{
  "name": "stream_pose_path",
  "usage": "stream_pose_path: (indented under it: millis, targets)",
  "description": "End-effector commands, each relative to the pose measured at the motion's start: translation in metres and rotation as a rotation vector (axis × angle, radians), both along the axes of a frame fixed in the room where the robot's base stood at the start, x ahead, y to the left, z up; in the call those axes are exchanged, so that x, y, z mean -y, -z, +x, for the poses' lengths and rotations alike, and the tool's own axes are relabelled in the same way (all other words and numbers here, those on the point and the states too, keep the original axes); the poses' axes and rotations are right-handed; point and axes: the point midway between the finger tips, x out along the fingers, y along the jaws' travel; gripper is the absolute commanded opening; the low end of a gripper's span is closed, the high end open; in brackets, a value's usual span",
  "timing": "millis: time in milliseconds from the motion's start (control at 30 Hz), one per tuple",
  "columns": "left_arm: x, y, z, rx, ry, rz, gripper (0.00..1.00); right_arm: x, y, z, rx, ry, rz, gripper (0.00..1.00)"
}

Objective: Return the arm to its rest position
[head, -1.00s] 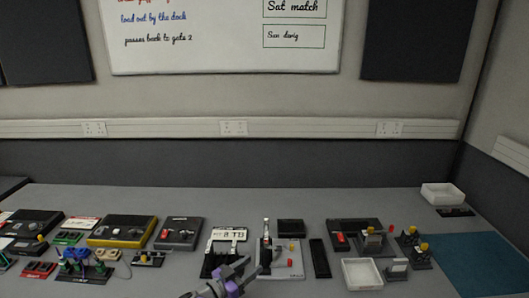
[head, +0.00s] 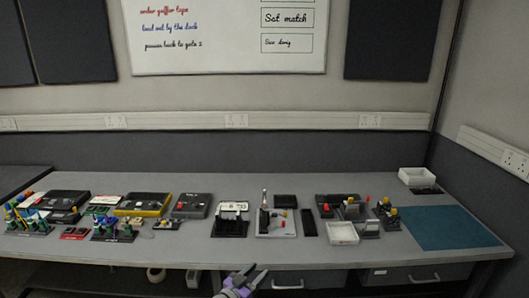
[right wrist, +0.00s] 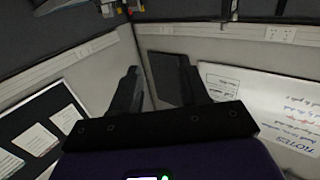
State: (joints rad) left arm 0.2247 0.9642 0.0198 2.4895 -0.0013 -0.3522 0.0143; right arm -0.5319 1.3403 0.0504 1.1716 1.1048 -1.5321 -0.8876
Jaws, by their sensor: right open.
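My right gripper (head: 246,277) shows at the bottom middle of the head view, in front of the bench's front edge. Its dark fingers are apart with nothing between them. In the right wrist view the two fingers (right wrist: 158,90) are spread and empty, with walls and boards beyond them. My left gripper is in neither view.
The grey bench (head: 350,260) carries several devices and fixtures, among them a yellow-framed box (head: 143,204), a white tray (head: 342,233) and a blue mat (head: 455,228). A white box (head: 417,176) stands at the back right. Drawers (head: 410,276) are under the bench.

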Motion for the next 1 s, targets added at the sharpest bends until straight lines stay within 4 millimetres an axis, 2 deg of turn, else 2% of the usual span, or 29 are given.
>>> stream_pose_path:
  millis: [167, 267, 367, 433, 467, 500, 567, 667, 700, 800, 900, 1000]
  targets:
    - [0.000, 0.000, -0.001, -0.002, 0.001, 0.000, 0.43, 0.025, 0.039, 0.013, -0.067, -0.133, 0.027, 0.45]
    - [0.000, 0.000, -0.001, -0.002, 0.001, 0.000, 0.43, 0.042, 0.071, 0.013, -0.135, -0.227, 0.064, 0.45]
    - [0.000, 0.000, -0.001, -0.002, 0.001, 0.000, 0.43, 0.064, 0.115, 0.001, -0.249, -0.335, 0.132, 0.45]
    - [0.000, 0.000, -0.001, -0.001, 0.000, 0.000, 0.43, 0.079, 0.152, -0.021, -0.358, -0.411, 0.207, 0.45]
    - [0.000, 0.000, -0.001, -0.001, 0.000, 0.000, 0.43, 0.085, 0.167, -0.033, -0.409, -0.439, 0.243, 0.45]
    - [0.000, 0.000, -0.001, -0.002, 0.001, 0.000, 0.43, 0.092, 0.186, -0.052, -0.480, -0.475, 0.295, 0.45]
    - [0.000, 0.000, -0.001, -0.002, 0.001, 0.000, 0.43, 0.102, 0.213, -0.087, -0.593, -0.519, 0.381, 0.45]
    - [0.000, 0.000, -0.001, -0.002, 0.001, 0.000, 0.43, 0.114, 0.246, -0.155, -0.784, -0.568, 0.530, 0.45]
    - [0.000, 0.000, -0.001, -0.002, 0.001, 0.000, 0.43, 0.118, 0.255, -0.184, -0.858, -0.578, 0.590, 0.45]
    - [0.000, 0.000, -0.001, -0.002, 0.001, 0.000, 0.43, 0.123, 0.267, -0.254, -1.028, -0.592, 0.727, 0.45]
    - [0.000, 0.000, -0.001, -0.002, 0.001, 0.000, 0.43, 0.124, 0.268, -0.312, -1.163, -0.592, 0.836, 0.45]
    - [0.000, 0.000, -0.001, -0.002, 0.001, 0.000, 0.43, 0.125, 0.264, -0.352, -1.256, -0.587, 0.910, 0.45]
